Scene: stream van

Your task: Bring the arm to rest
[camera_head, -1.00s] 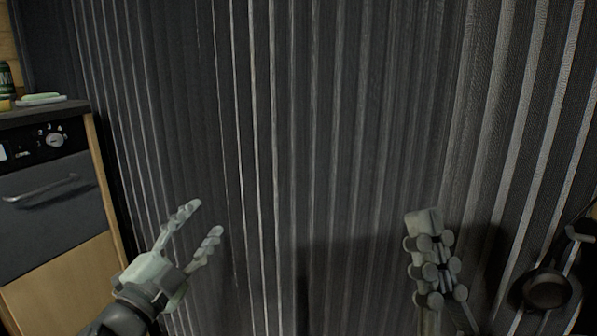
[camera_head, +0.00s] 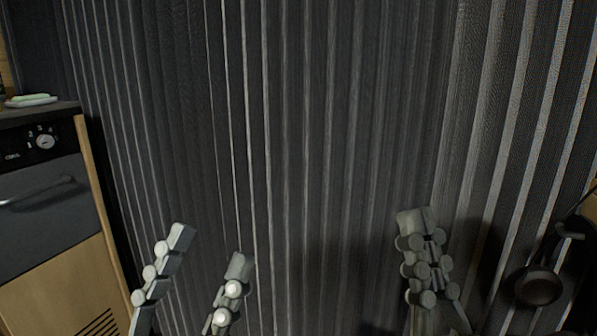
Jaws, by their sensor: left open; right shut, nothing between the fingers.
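My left gripper (camera_head: 208,246) is at the lower left of the head view. Its two fingers stand apart with nothing between them, and its wrist is out of the picture below. My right gripper (camera_head: 418,220) is at the lower right, pointing up, with its fingers together and nothing held. Both grippers are in front of the dark ribbed curtain or wall, apart from each other.
An oven (camera_head: 45,185) in a wooden cabinet stands at the left, with a counter above it that bears a pale green-and-white item (camera_head: 32,100). A dark pan (camera_head: 539,287) hangs at the right edge. The space between the grippers is clear.

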